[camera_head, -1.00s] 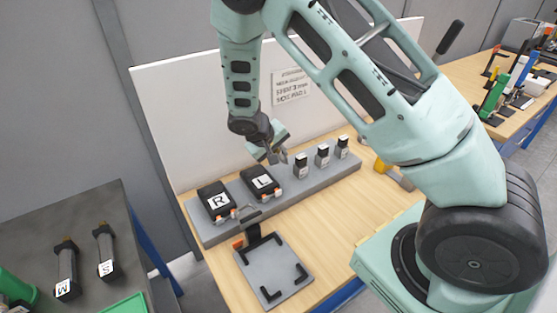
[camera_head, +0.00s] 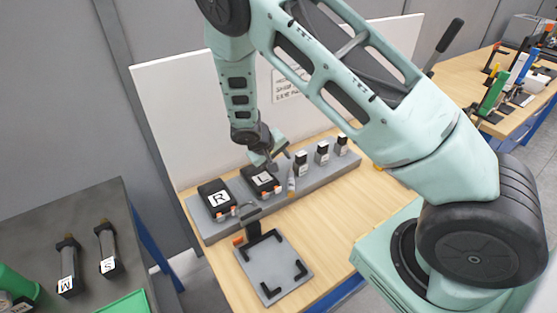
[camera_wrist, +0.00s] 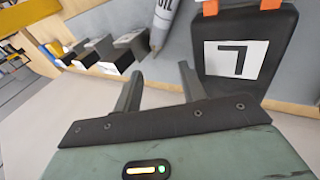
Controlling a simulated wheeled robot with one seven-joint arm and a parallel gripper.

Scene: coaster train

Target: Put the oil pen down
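The oil pen (camera_head: 291,183), a slim grey and white pen, shows at the front of the grey stand, just right of the L case. In the wrist view the pen (camera_wrist: 164,22), with OIL lettering, lies beyond my fingertips with its narrow tip pointing down the picture; its upper part is cut off. My gripper (camera_wrist: 158,76) is open and empty, its two fingers apart from the pen. In the head view my gripper (camera_head: 273,162) is over the L case, behind and above the pen. I cannot tell what supports the pen.
The grey stand (camera_head: 215,237) also bears the black R case (camera_head: 216,199), the black L case (camera_head: 260,182) and three small dark boxes (camera_head: 322,153). A grey fixture plate (camera_head: 273,270) lies in front. The wooden table right of it is clear.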

